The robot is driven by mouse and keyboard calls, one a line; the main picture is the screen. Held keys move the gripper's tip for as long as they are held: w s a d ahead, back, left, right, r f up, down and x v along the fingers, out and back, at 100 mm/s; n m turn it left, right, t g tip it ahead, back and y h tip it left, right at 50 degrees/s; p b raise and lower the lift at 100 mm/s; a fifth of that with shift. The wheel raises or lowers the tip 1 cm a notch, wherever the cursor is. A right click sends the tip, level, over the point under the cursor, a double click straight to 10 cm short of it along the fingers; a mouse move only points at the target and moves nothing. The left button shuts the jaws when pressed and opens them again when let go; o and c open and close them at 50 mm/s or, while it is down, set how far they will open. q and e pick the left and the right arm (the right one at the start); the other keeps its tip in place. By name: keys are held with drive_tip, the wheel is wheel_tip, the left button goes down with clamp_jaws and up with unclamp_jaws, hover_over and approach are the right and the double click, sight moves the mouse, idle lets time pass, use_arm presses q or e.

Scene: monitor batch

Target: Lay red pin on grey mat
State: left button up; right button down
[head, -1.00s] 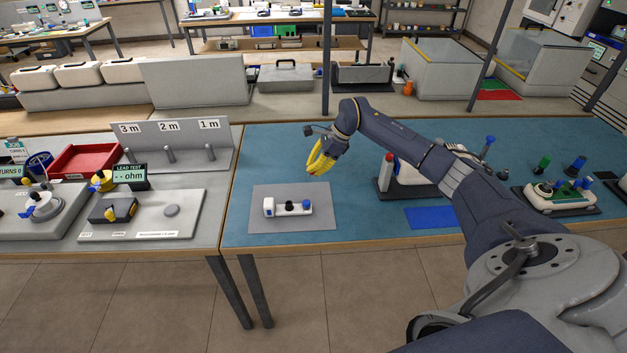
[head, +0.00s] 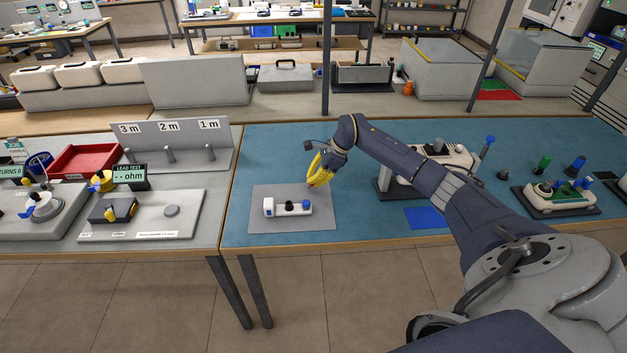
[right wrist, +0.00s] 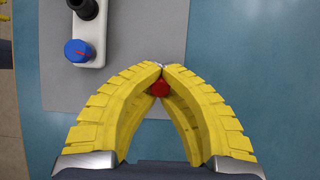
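The red pin (right wrist: 159,88) shows in the right wrist view as a red tip between the fingertips of my right gripper (right wrist: 161,70). The yellow fingers are shut on it, and most of the pin is hidden by them. In the head view my right gripper (head: 316,184) is at the right edge of the grey mat (head: 325,215), pointing down. I cannot tell whether the pin touches the mat. A white device (head: 268,207) with a black knob and a blue knob (right wrist: 76,50) lies on the mat, left of the gripper. My left gripper is out of view.
A blue mat (head: 428,218) lies to the right on the teal bench (head: 360,222). A white monitor (head: 455,157) stands behind my right arm, and another (head: 560,198) with coloured knobs stands far right. The mat's front right corner is clear.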

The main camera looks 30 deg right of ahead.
drive_tip(key=c, duration=2.1)
unclamp_jaws()
drive_tip(key=shift+f, duration=0.25)
drive_tip(key=o, duration=0.5)
drive_tip(key=shift+r, duration=0.5)
drive_tip(key=v, duration=1.1)
drive_tip(key=shift+s+d+r, duration=0.2)
drive_tip(key=shift+r, duration=0.1)
